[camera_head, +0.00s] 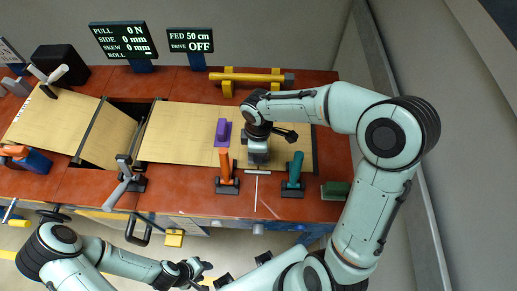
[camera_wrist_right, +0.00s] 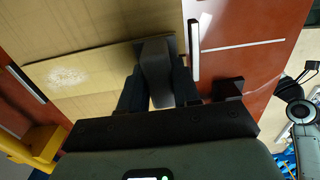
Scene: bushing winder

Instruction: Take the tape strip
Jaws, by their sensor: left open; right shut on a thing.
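My right gripper (camera_head: 258,142) is over the tan sheet near its front edge, shut on a grey block (camera_head: 258,157). The right wrist view shows the grey block (camera_wrist_right: 154,62) between the dark fingers of the right gripper (camera_wrist_right: 158,88), close above or on the sheet. A thin white strip (camera_head: 256,190), which looks like the tape strip, runs forward across the red bench top from a short white bar (camera_head: 257,172). The strip (camera_wrist_right: 245,46) and bar (camera_wrist_right: 193,50) also show in the right wrist view, apart from the fingers. My left gripper (camera_head: 199,270) is open and empty, in front of the bench.
Orange-handled (camera_head: 226,165) and teal-handled (camera_head: 294,170) tools stand either side of the strip. A purple-handled block (camera_head: 222,132) lies on the tan sheet (camera_head: 180,130). A yellow-mounted roller (camera_head: 250,77) is at the back. A green block (camera_head: 335,190) sits at right.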

